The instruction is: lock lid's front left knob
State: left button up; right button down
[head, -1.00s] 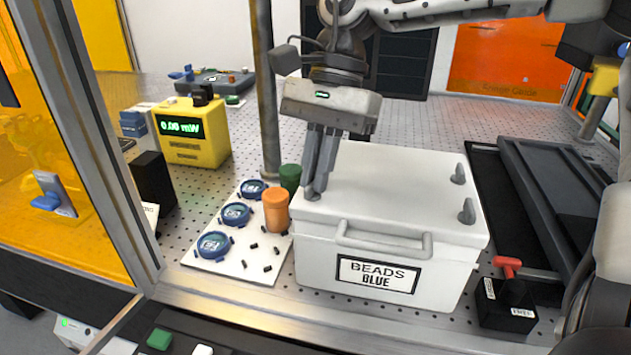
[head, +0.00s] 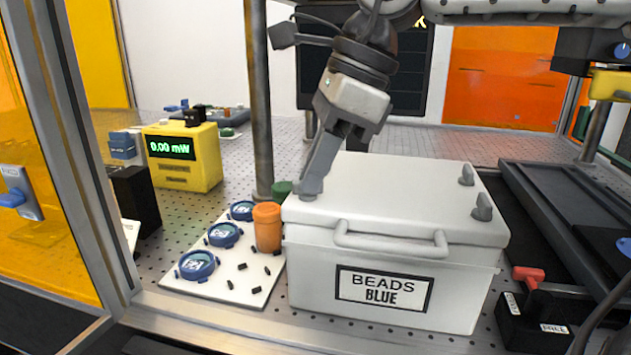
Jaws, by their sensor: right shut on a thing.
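A white box with a white lid (head: 395,195) and a label reading "BEADS BLUE" stands on the perforated table. My right gripper (head: 313,183) reaches down from above to the lid's front left corner. Its fingers are shut on the front left knob (head: 307,197), which is mostly hidden by them. The grey front right knob (head: 482,207) and back right knob (head: 466,174) stand up from the lid's right edge. The back left knob cannot be made out. My left gripper is not in view.
An orange bottle (head: 267,227) and a green one (head: 282,190) stand close to the box's left side. A white board (head: 232,273) with blue round parts lies farther left. A metal post (head: 259,110) rises behind the bottles. A black box with a red handle (head: 530,318) stands at right.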

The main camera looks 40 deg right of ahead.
jog(key=shift+s+m+t+h+b, duration=0.1)
jog(key=shift+m+t+h+b, duration=0.35)
jog(key=shift+m+b, duration=0.8)
jog(key=shift+m+p, duration=0.35)
jog(key=shift+m, duration=0.2)
jog(key=c, duration=1.6)
grip_release()
jog(key=shift+a, duration=0.1)
jog(key=shift+o, duration=0.2)
jog(key=p+v, duration=0.2)
jog(key=v, duration=1.4)
